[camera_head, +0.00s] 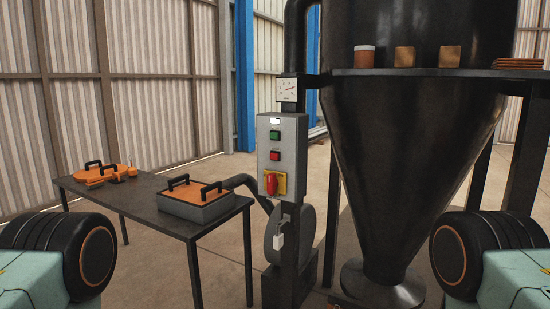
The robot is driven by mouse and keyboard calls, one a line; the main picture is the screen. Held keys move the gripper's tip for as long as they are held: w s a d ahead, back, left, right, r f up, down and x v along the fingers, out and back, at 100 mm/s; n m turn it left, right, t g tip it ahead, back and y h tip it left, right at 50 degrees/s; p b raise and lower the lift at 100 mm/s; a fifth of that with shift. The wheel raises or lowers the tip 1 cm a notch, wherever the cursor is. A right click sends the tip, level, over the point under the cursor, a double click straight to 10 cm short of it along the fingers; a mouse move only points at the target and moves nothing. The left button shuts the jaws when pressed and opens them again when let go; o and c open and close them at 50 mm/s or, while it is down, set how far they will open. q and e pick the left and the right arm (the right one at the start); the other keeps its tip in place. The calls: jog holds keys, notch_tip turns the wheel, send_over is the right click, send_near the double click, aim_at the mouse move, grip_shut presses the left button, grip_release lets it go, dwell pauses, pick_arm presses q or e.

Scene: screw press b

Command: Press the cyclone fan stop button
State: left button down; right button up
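A grey control box (283,165) is mounted upright on a dark post in the middle of the view. The red button (275,155) on its front face sits below a green button (275,135). A small white lamp or label (275,121) is at the top. A red rotary handle on a yellow plate (271,184) is at the bottom of the box. Nothing covers the buttons. Neither of my grippers is in view; only black and teal parts of my own body show in the lower corners, well apart from the box.
A dark table (150,207) stands left, with a grey box with an orange lid (196,198) and orange handled parts (100,171). A large dark cone hopper (405,150) stands right of the box, with a shelf (440,73) holding small items. A gauge (287,89) sits above the box.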

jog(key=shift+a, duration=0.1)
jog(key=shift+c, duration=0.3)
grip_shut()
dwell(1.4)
